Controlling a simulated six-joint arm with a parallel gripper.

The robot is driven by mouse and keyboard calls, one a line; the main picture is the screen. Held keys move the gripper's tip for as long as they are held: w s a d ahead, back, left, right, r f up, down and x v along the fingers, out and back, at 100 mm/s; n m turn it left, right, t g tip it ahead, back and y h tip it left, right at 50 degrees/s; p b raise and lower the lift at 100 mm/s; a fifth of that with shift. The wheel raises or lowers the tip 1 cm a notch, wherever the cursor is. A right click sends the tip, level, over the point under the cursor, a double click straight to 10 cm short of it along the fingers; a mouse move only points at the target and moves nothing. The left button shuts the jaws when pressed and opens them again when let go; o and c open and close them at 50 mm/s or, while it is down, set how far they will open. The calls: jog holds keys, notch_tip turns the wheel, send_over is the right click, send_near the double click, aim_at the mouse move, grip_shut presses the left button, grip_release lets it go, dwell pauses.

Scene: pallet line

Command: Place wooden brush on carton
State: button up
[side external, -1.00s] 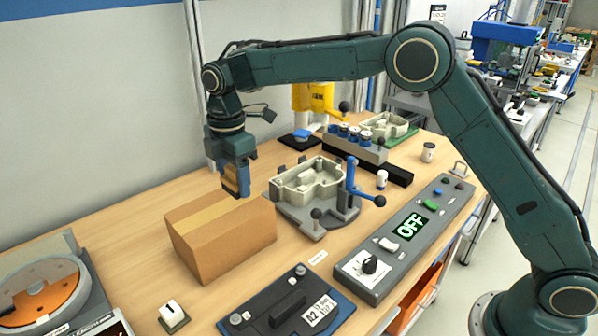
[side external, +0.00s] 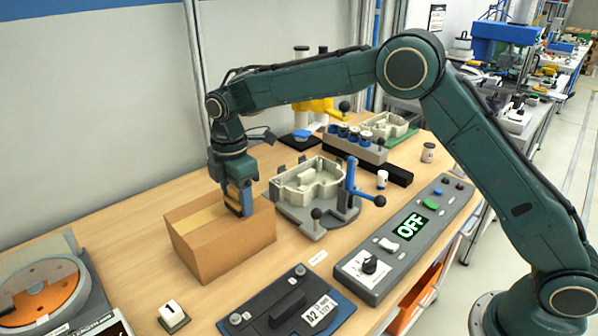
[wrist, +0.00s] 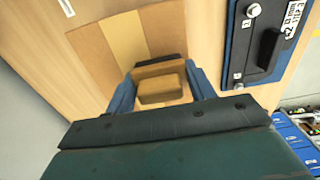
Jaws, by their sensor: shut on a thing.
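The carton (side external: 226,250) is a brown cardboard box with a paler tape strip along its top, standing on the wooden bench. It also shows in the wrist view (wrist: 95,45). My gripper (side external: 238,208) points down over the right part of the carton's top, its blue fingers shut on the wooden brush (wrist: 160,86). The brush is a tan block with a dark edge, gripped between both fingers (wrist: 160,90) in the wrist view. In the side view the fingers mostly hide it. Its underside is at or close to the carton's top; I cannot tell whether they touch.
A grey fixture with a pale casting (side external: 310,185) and blue lever stands right of the carton. A control panel reading OFF (side external: 405,235), a dark blue plate marked A2 (side external: 285,310) and an orange disc machine (side external: 40,295) surround the front. Bare bench lies left of the carton.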

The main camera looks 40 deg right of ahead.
jog(key=shift+f, duration=0.1)
jog(key=o, duration=1)
notch_tip(320, 180, up, 12)
jog(key=shift+f, duration=0.1)
jog(key=shift+r, duration=0.25)
dwell(0.4)
